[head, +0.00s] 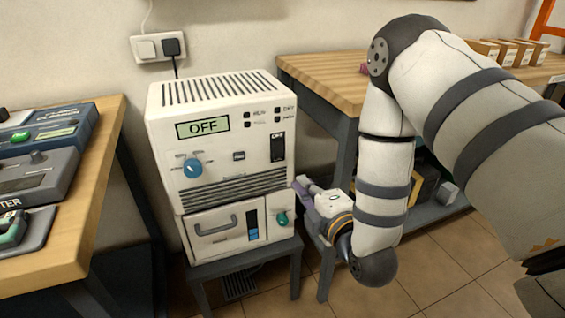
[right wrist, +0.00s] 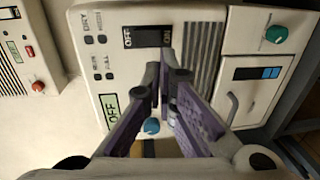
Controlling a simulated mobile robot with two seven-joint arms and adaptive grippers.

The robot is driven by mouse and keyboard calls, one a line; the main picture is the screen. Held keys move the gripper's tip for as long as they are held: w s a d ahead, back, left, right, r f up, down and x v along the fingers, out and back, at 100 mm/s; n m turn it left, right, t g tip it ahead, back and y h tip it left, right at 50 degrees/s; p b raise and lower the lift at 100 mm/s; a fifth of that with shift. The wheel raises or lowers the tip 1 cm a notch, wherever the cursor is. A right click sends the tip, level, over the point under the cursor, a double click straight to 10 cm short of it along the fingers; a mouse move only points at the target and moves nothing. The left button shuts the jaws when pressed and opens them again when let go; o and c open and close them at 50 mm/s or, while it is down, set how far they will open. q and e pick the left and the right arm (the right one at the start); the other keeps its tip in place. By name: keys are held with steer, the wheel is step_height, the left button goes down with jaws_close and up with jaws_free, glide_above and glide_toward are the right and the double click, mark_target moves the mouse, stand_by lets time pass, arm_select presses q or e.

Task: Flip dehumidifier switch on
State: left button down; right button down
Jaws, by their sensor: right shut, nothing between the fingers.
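The dehumidifier (head: 222,150) is a white box with a vented top on a small grey stand. Its display (head: 203,126) reads OFF. A black switch (head: 277,147) is at the right of its front; in the right wrist view the switch (right wrist: 147,37) shows OFF at one end and ON at the other. A blue knob (head: 193,168) sits left of it. My right gripper (head: 301,185) is shut and empty, beside the dehumidifier's right edge, below the switch. In the right wrist view its purple fingers (right wrist: 166,76) appear near the switch's ON end; contact cannot be told. My left gripper is not in view.
A lower drawer with a handle (head: 216,227) and a green knob (head: 282,218) are below the panel. A wooden bench with meters (head: 40,172) stands left, and a wooden table (head: 325,75) stands behind right. A cord runs to the wall socket (head: 158,47).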

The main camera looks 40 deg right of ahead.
mark_target(280, 157)
steer(key=b+x, duration=0.1)
steer(key=x, duration=1)
steer(key=shift+w+d+f, duration=0.1)
steer(key=shift+w, duration=0.3)
steer(key=shift+w+d+f+t+b, duration=0.1)
steer(key=shift+w+f+t+b, duration=0.05)
steer(key=shift+w+t+b, duration=0.2)
steer(key=shift+s, duration=0.1)
